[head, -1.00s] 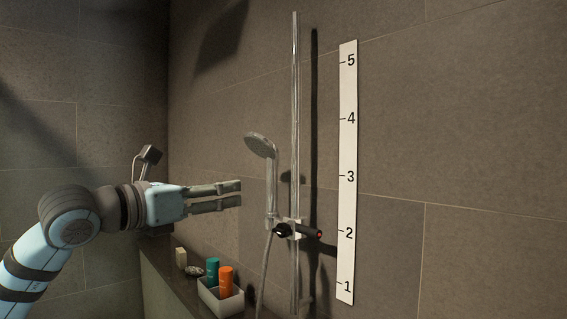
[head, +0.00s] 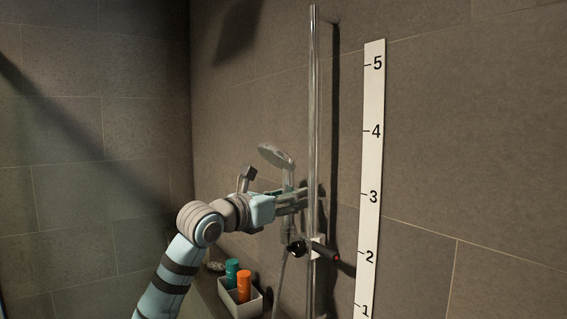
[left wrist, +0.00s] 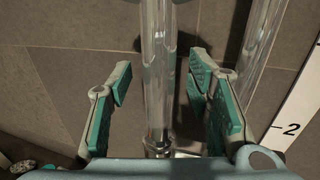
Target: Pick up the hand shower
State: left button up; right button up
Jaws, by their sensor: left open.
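The chrome hand shower (head: 275,155) stands upright, its round head tilted to the left, beside the slide rail (head: 314,120). Its lower end is at the dark holder (head: 298,248) on the rail. My left gripper (head: 301,199) is open at the handle, below the shower head and above the holder. In the left wrist view the shiny handle (left wrist: 157,75) runs between the two teal-padded fingers of my left gripper (left wrist: 161,78), with a gap on each side. Part of the handle is hidden by the gripper in the head view. My right gripper is not in view.
The rail stands close to the right of my fingers, in front of the tiled wall. A white numbered strip (head: 371,180) is on the wall. Below, a ledge holds a pale caddy (head: 240,309) with a teal bottle (head: 232,270) and an orange bottle (head: 244,286).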

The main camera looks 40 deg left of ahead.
pick_arm(q)
jog(key=shift+w+r, duration=0.15)
jog(key=shift+w, duration=0.2)
jog(key=shift+s, duration=0.15)
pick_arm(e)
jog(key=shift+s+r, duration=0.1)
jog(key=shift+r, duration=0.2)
pick_arm(q)
grip_shut()
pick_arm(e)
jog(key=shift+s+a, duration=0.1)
pick_arm(q)
notch_tip(320, 180, up, 13)
jog(key=p, duration=0.3)
jog(key=shift+r+p, duration=0.15)
jog(key=shift+p, duration=0.15)
notch_tip(320, 180, up, 7)
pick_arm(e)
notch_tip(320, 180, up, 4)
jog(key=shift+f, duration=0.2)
